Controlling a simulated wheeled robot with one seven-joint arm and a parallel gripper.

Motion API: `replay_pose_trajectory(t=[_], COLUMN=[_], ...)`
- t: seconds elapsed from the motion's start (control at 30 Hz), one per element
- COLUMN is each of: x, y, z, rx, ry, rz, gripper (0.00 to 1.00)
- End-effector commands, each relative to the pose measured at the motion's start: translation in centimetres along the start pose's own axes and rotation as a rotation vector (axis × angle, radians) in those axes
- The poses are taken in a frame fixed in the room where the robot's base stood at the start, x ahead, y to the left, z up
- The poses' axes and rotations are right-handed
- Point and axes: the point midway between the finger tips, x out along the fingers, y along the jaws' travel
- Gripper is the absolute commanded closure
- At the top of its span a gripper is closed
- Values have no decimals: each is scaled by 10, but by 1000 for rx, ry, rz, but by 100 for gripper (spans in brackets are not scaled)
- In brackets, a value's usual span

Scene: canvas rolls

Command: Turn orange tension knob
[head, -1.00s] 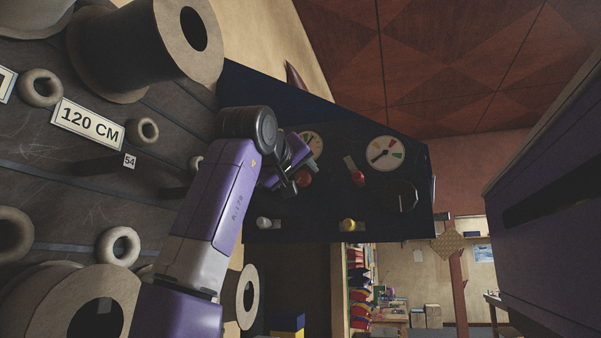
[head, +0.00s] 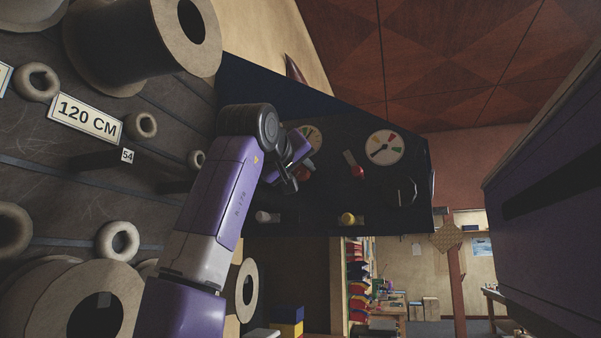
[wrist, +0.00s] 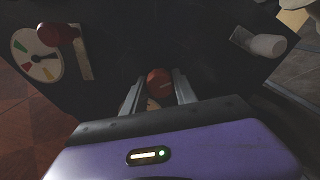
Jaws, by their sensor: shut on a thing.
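The orange tension knob (wrist: 159,82) sits on a dark panel, between the two fingers of my gripper (wrist: 157,92) in the wrist view. My gripper is shut on it, with a finger along each side. In the head view the knob (head: 304,174) is partly covered by my gripper (head: 294,180), which reaches in from the left. A round gauge (head: 312,138) above the knob is partly covered by my gripper in the head view.
The dark panel (head: 330,237) also carries a red knob (head: 357,171), a coloured gauge (head: 384,148), a white knob (head: 264,217), a yellow knob (head: 348,219) and a dark handle (head: 406,192). Large rolls (head: 90,310) and a "120 CM" sign (head: 85,117) stand left of my arm.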

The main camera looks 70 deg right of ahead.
Motion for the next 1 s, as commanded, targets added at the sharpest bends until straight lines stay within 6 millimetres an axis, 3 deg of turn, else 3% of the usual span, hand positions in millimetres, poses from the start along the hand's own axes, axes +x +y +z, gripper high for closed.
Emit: replay_pose_trajectory(t=[0.27, 1.0], x=[0, 0], y=[0, 1], z=[0, 0], rx=[148, 805], ry=[-2, -1], rz=[-1, 0], gripper=[100, 100])
